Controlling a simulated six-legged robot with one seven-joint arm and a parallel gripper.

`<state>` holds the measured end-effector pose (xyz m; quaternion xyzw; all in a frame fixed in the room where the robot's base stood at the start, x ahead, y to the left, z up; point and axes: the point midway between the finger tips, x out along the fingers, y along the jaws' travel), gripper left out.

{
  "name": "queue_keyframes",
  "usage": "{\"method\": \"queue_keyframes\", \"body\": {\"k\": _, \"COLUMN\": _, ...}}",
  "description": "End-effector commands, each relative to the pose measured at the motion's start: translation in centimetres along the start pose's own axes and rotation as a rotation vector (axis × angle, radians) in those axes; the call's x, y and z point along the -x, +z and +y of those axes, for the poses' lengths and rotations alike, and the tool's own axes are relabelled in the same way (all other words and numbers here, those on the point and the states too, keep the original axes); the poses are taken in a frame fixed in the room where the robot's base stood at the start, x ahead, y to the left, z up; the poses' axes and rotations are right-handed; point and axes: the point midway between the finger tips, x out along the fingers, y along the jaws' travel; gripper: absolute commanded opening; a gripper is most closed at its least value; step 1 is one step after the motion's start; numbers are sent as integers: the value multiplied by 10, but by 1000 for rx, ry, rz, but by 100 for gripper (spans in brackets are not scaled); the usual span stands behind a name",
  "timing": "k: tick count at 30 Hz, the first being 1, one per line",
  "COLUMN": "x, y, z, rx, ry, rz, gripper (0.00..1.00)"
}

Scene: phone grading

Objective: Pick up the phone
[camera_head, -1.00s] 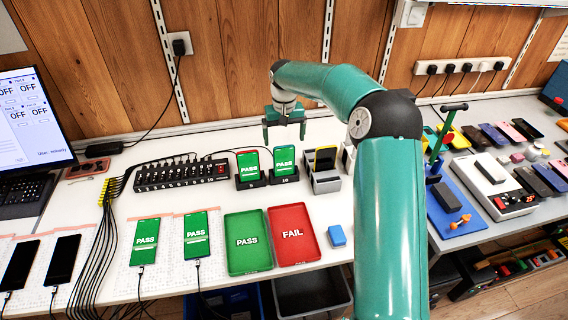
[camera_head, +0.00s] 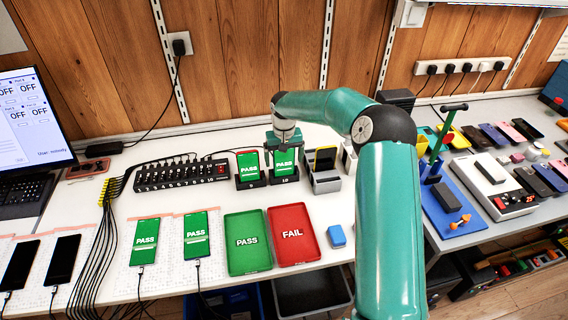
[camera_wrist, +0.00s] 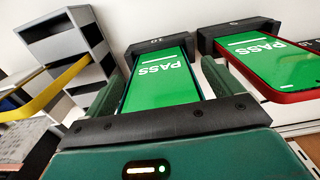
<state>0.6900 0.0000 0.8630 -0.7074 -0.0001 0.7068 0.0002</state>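A phone with a green PASS screen (camera_head: 284,163) stands in the dark dock marked 10 (camera_head: 283,180). In the wrist view, the phone (camera_wrist: 161,82) is between the two green fingers of my gripper (camera_wrist: 163,72). One finger is along each long side, and the fingers are spread. I see no clear sign that they grip the phone. In the head view, my gripper (camera_head: 284,150) is down over this phone and hides part of its edges. A second PASS phone with a red edge (camera_head: 248,166) stands in the dock to its left.
A grey slotted rack (camera_head: 325,182) with a yellow-edged phone stands close on the right. A black hub (camera_head: 180,174) lies to the left. A green PASS tray (camera_head: 247,264) and a red FAIL tray (camera_head: 291,256) lie in front, beside a blue block (camera_head: 337,235).

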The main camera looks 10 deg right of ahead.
Motion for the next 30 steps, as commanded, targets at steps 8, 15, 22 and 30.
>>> {"method": "queue_keyframes", "body": {"k": 8, "x": 1, "y": 0, "z": 0, "rx": 0, "ry": 0, "rz": 0, "gripper": 39}}
{"method": "queue_keyframes", "body": {"k": 15, "x": 3, "y": 0, "z": 0, "rx": 0, "ry": 1, "rz": 1, "gripper": 39}}
{"method": "queue_keyframes", "body": {"k": 22, "x": 34, "y": -1, "z": 0, "rx": 1, "ry": 2, "rz": 5, "gripper": 39}}
{"method": "queue_keyframes", "body": {"k": 30, "x": 87, "y": -1, "z": 0, "rx": -1, "ry": 2, "rz": 3, "gripper": 39}}
